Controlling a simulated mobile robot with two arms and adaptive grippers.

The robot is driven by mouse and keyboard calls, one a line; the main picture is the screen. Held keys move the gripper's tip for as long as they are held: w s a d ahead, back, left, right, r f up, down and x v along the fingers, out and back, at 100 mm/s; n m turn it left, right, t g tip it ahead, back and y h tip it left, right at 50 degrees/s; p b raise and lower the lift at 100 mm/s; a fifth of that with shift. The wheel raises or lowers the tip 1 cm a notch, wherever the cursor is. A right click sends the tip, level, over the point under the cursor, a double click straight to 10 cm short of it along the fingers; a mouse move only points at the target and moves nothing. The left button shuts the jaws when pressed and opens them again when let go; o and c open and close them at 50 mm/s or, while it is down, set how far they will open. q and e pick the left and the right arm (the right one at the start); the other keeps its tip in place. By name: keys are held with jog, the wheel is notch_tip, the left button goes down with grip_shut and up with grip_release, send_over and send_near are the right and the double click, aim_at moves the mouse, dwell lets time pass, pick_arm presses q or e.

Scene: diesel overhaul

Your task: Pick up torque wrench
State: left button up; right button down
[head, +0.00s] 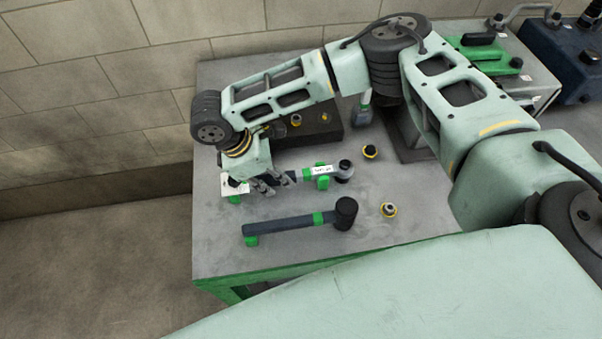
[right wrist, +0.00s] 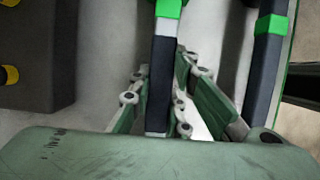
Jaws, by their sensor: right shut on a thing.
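The torque wrench (head: 322,171) has a dark handle, a white label and a round ratchet head. It lies across green holders on the grey workbench, pointing right. My right gripper (head: 272,184) is at its left end, shut on the handle. In the right wrist view the dark handle (right wrist: 161,85) runs between the two fingers, with a green piece (right wrist: 168,8) farther along. I cannot tell whether the wrench is lifted off its holders. My left gripper is not in view.
A black-headed mallet (head: 300,221) with a green band lies in front, parallel to the wrench; it also shows in the right wrist view (right wrist: 267,62). A dark block (head: 320,124) stands behind. The bench front (head: 290,255) is clear.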

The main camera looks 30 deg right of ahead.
jog(key=shift+r, duration=0.15)
dwell(0.5)
jog(key=shift+w+r, duration=0.1)
jog(key=shift+r, duration=0.45)
notch_tip(320, 180, up, 3)
jog(key=shift+f+b, duration=0.15)
jog(key=shift+b, duration=0.5)
jog(key=s+d+r+b, duration=0.1)
jog(key=s+d+r, duration=0.5)
jog(key=s, duration=0.4)
jog(key=shift+r, duration=0.5)
jog(key=shift+s, duration=0.1)
jog(key=c, duration=2.2)
grip_release()
grip_shut()
